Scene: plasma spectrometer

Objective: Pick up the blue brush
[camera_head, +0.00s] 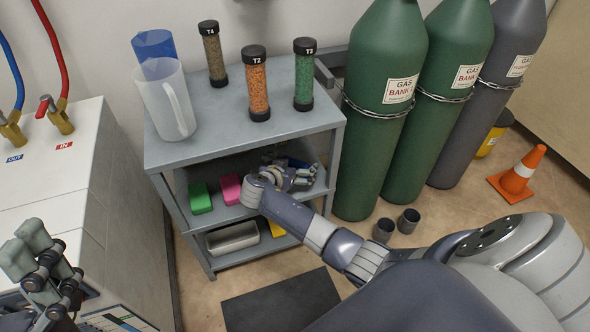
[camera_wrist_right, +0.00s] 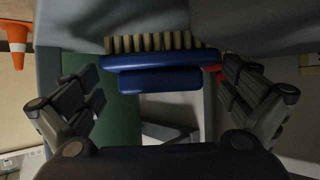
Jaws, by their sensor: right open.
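The blue brush (camera_wrist_right: 160,78) shows in the right wrist view, a blue block and handle with a row of pale bristles along its upper side. It lies between the fingers of my right gripper (camera_wrist_right: 160,100), a little ahead of them, with visible gaps on both sides. The right gripper is open. In the head view the right gripper (camera_head: 300,178) reaches into the middle shelf of the grey cart (camera_head: 165,158), and only a bit of blue shows beside it. My left gripper (camera_head: 45,262) is at the lower left, its fingers apart and empty, away from the cart.
A green block (camera_head: 200,198) and a pink block (camera_head: 231,189) sit on the same shelf, left of my right gripper. The shelf top above holds a jug (camera_head: 166,100) and tubes. Green gas cylinders (camera_head: 385,90) stand close on the right. Two small cups (camera_head: 408,221) stand on the floor.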

